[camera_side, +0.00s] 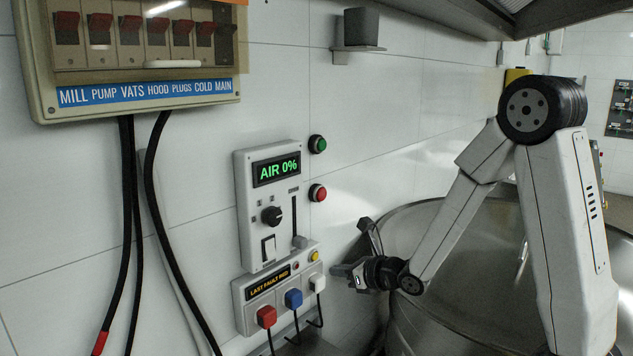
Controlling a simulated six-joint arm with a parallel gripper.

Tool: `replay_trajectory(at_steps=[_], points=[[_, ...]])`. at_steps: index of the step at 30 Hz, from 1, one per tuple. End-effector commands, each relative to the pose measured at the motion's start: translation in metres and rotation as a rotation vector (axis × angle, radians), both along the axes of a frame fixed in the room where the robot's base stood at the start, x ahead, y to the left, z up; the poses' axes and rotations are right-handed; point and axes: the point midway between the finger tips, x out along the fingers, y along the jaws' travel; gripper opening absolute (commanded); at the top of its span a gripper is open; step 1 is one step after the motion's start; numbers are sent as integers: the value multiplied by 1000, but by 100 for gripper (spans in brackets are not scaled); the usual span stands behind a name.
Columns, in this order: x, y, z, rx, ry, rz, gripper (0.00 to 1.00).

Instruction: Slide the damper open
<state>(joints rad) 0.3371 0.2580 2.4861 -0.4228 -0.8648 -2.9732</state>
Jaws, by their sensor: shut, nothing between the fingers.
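A pale control panel (263,205) on the tiled wall has a display (276,169) reading "AIR 0%" in green. A vertical slot on its right side holds a grey slider knob (300,242), which sits at the bottom end. I take this slider to be the damper control; its own label is too small to read. My gripper (338,271) is shut and empty. It points left, to the right of and slightly below the slider knob, and appears apart from it. The exact gap in depth cannot be told.
The panel also has a black rotary knob (271,216) and a white rocker switch (268,249). Below is a box with red (266,316), blue (293,298) and white plugs. Green (318,144) and red (318,193) buttons are beside the panel. A large steel vat (455,235) stands at right.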

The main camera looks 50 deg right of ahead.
Motion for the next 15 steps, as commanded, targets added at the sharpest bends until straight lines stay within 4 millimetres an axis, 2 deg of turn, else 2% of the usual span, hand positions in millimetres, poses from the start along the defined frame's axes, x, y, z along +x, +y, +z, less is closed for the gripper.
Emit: replay_trajectory(at_steps=[8,15], points=[[17,0,-7,0,2,1,0],[43,1,-16,1,2,2,0]])
